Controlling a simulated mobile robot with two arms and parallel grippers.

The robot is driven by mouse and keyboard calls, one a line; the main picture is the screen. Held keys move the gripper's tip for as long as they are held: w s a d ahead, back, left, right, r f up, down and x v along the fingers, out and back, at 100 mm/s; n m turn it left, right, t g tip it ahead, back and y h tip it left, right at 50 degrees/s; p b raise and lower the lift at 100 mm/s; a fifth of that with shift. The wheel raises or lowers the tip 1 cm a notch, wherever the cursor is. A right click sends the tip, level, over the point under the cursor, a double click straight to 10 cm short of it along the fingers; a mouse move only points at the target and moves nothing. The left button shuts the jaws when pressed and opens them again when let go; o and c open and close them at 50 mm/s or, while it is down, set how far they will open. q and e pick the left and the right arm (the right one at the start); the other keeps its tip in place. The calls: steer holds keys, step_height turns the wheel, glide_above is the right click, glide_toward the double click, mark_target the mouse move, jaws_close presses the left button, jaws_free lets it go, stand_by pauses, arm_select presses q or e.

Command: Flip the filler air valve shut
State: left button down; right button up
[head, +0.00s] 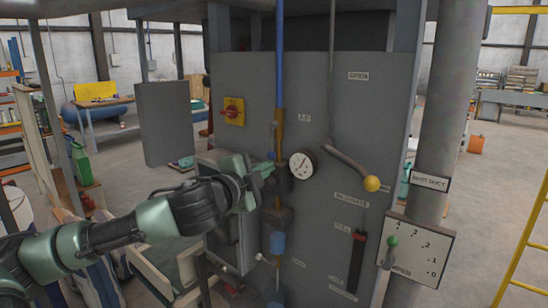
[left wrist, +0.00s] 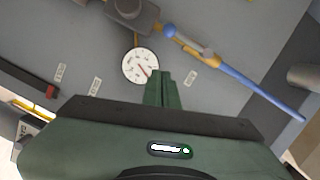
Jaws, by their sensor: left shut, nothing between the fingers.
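The air valve shows in the left wrist view as a brass-coloured fitting with a slim lever (left wrist: 190,45) on the air pipe. The lever looks roughly in line with the pipe. In the head view the brass section (head: 278,130) sits below the blue pipe (head: 280,60), near the AIR label (head: 304,118); my gripper partly covers its lower part. My left gripper (head: 267,169) is shut and empty, just left of the pipe; in the left wrist view its fingers (left wrist: 163,88) point at the panel near the gauge. I cannot tell whether it touches the valve. My right gripper is out of view.
A round gauge (head: 301,166) is right of the pipe. A grey box (head: 165,122) and red switch (head: 233,111) are at left.

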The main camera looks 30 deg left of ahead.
mark_target(273, 157)
arm_select(q)
steer(key=shift+s+d+r, duration=0.35)
steer(key=shift+d+r, duration=0.15)
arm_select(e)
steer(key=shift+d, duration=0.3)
arm_select(q)
steer(key=shift+a, duration=0.1)
